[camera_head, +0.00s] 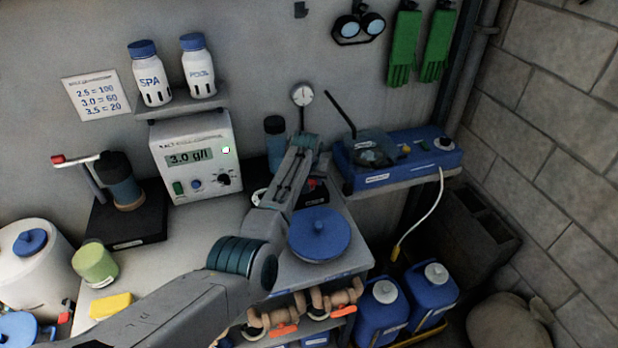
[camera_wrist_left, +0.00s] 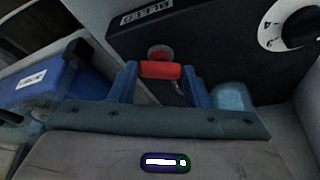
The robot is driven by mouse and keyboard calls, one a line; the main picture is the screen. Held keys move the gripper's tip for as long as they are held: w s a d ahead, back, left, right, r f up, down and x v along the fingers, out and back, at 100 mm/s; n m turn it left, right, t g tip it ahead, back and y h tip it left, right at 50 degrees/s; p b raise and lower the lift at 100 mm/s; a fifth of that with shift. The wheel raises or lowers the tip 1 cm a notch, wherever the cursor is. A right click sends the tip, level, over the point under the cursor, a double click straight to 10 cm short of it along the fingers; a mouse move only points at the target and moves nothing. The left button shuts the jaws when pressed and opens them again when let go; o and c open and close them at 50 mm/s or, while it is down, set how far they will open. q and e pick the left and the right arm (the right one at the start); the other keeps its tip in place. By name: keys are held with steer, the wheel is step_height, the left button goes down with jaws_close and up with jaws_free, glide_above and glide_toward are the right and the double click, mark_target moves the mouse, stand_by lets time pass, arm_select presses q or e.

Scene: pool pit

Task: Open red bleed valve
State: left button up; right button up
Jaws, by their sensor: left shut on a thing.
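The red bleed valve handle (camera_wrist_left: 161,70) is a short red bar in the left wrist view, in front of a black panel with a white label (camera_wrist_left: 150,12). My left gripper (camera_wrist_left: 158,80) has its two blue fingers at either end of the red bar and is shut on it. In the head view, my left arm reaches up from the lower left. A bit of red (camera_head: 312,184) shows there just below the wrist, and the arm partly hides the spot. My right gripper is in neither view.
A round gauge (camera_head: 302,95) stands behind my wrist. A blue round lid (camera_head: 319,234) lies on the grey bench in front. A blue device (camera_head: 400,160) is on the right shelf, and a white controller (camera_head: 197,158) on the left. A black dial (camera_wrist_left: 300,27) is near the fingers.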

arm_select(q)
steer(key=n+y+b, duration=0.1)
steer(key=n, duration=0.1)
steer(key=shift+d+f+n, duration=0.1)
steer(key=shift+d+n, duration=0.05)
steer(key=shift+n, duration=0.15)
steer(key=shift+n+y+b, duration=0.5)
steer(key=shift+n+b, duration=0.6)
steer(key=shift+n, duration=0.3)
steer(key=o, duration=1)
steer(key=shift+d, duration=0.1)
steer(key=shift+r, duration=0.2)
